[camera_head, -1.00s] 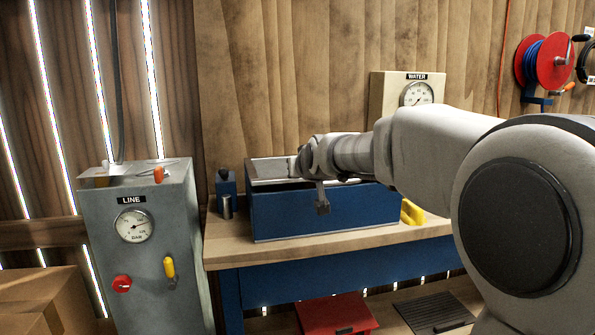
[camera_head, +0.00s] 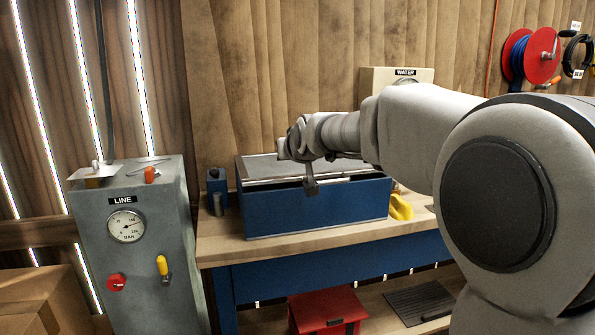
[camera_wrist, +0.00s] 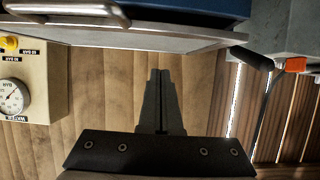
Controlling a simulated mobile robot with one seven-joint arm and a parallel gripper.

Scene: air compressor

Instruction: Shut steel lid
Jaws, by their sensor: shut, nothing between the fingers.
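The blue box (camera_head: 315,208) stands on the wooden workbench. Its grey steel lid (camera_head: 258,170) lies low over the top, with a bright front edge and a dark gap between that edge and the box. My gripper (camera_head: 283,150) is shut and empty, above the lid's left part; my wrist hides part of the lid. In the wrist view my closed fingers (camera_wrist: 160,74) point at the lid's edge (camera_wrist: 135,40), with wood wall visible between. I cannot tell whether they touch. A metal handle (camera_wrist: 70,10) shows on the lid there.
A grey LINE cabinet (camera_head: 135,245) with gauge and knobs stands left of the workbench (camera_head: 225,250). A small blue bottle-like item (camera_head: 216,188) sits left of the box, a yellow object (camera_head: 401,208) right of it. The WATER gauge unit (camera_head: 370,85) stands behind.

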